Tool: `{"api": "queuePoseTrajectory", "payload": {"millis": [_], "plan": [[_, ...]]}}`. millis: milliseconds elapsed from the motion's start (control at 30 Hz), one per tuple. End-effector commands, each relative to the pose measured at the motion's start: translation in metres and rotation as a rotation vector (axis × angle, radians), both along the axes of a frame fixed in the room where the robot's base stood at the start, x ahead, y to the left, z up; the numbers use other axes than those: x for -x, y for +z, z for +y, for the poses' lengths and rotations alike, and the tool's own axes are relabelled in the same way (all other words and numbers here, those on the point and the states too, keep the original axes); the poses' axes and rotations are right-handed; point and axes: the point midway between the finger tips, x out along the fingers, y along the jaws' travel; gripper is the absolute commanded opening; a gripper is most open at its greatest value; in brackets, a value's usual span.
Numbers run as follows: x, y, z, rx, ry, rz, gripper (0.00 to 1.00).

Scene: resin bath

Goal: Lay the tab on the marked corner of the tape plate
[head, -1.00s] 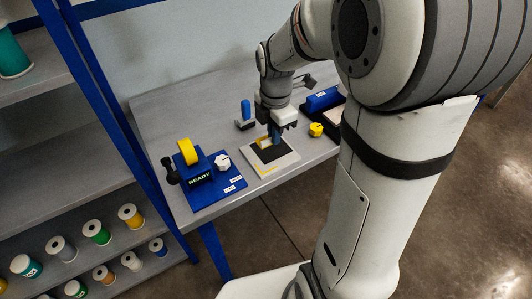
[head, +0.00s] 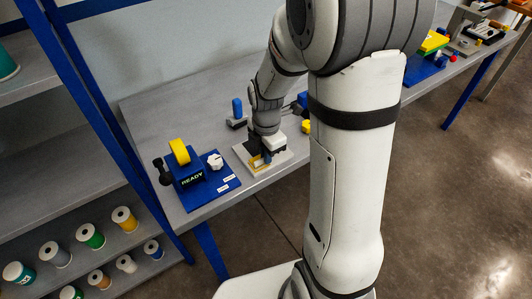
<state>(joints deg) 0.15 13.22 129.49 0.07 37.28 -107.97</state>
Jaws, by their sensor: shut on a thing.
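The tape plate (head: 279,163) is a light grey plate with a dark patch, lying on the grey bench in the head view. My gripper (head: 266,158) points down low over the plate and is shut. A small yellow piece at its fingertips looks like the tab (head: 257,162). The gripper hides much of the plate, including its marked corner. I cannot tell whether the tab touches the plate.
A blue dispenser (head: 203,181) with a yellow roll (head: 179,151), a white knob and a READY sign stands left of the plate. A blue-handled tool (head: 237,110) stands behind. A yellow block (head: 306,127) is close on the right. Bare bench lies at the back left.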

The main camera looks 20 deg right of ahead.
Motion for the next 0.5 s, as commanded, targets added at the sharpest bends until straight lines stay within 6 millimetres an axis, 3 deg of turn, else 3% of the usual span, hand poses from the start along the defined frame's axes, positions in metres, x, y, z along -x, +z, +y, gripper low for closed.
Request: {"api": "queuePoseTrajectory", "payload": {"millis": [67, 100, 333, 500], "plan": [[0.0001, -0.0043, 0.0002, 0.0, 0.0, 0.0, 0.0], [0.0001, -0.003, 0.0002, 0.0, 0.0, 0.0, 0.09], [0.0001, -0.0025, 0.0005, 0.0, 0.001, 0.0, 0.27], [0.0001, -0.0025, 0.0006, 0.0, 0.001, 0.001, 0.28]]}}
